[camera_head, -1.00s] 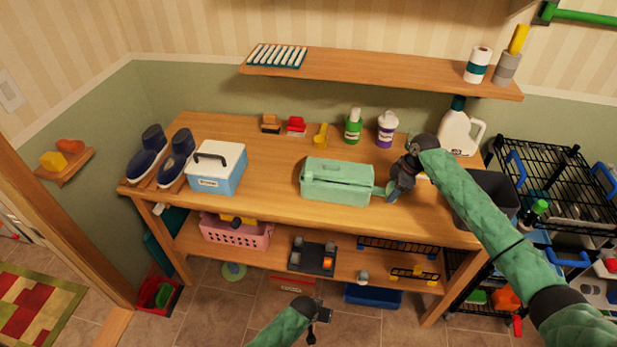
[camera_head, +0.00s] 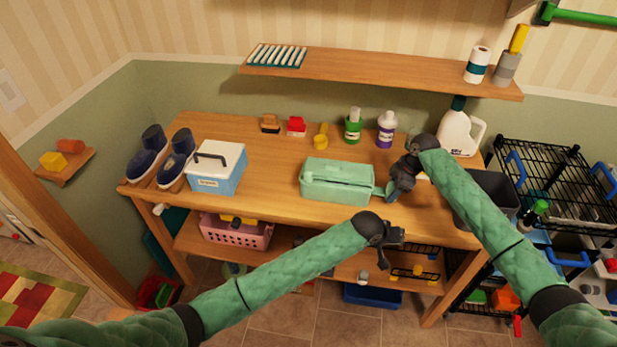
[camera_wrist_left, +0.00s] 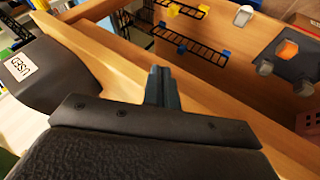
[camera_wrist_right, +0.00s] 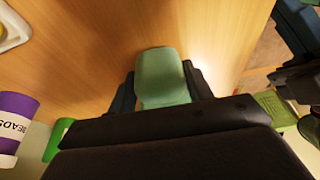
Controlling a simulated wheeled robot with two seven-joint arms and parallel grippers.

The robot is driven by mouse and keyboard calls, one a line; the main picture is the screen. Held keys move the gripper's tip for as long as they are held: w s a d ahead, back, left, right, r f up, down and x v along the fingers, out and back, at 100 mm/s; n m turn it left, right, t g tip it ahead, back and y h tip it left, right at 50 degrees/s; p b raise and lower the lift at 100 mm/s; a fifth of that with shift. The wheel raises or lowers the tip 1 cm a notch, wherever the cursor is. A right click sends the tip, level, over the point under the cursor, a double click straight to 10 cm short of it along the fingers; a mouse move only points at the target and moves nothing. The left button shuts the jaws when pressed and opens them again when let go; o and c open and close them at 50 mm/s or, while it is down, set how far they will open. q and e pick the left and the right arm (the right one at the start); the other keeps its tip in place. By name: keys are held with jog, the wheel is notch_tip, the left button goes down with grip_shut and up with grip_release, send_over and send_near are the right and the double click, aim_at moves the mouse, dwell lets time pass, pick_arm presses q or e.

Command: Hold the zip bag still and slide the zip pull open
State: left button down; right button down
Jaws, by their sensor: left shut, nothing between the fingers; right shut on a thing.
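The zip bag (camera_head: 337,183) is a mint-green, box-shaped bag on the wooden bench, with a raised strip along its top. A small zip pull cannot be made out on it. My right gripper (camera_head: 390,190) is at the bag's right end, shut on a green tab (camera_wrist_right: 162,75), which shows between its fingers in the right wrist view. My left gripper (camera_head: 397,236) is shut and empty in front of the bench's front edge, below and to the right of the bag. Its closed fingers show in the left wrist view (camera_wrist_left: 162,88).
A blue-and-white box (camera_head: 216,168) and dark shoes (camera_head: 162,155) stand left of the bag. A green bottle (camera_head: 353,127), purple bottle (camera_head: 387,130) and white jug (camera_head: 460,133) stand behind. A dark bin (camera_head: 487,197) is on the right. The bench front left of the bag is clear.

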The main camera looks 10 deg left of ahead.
pick_arm(q)
notch_tip(320, 180, up, 6)
jog(key=d, duration=0.1)
jog(key=w+a+r+n+g+y, duration=0.1)
jog(key=w+a+r+n+y, duration=0.3)
jog(key=a, duration=0.7)
jog(key=w+a+r+n+y, duration=0.1)
jog(key=w+a+r, duration=0.2)
jog(key=a+r, duration=0.5)
jog(key=w+a+r+n+g+y, duration=0.1)
jog(key=w+a+r+n+y, duration=0.15)
jog(key=a, duration=1.05)
notch_tip(320, 180, down, 8)
jog(key=shift+w+m, duration=0.35)
jog(key=shift+w, duration=0.05)
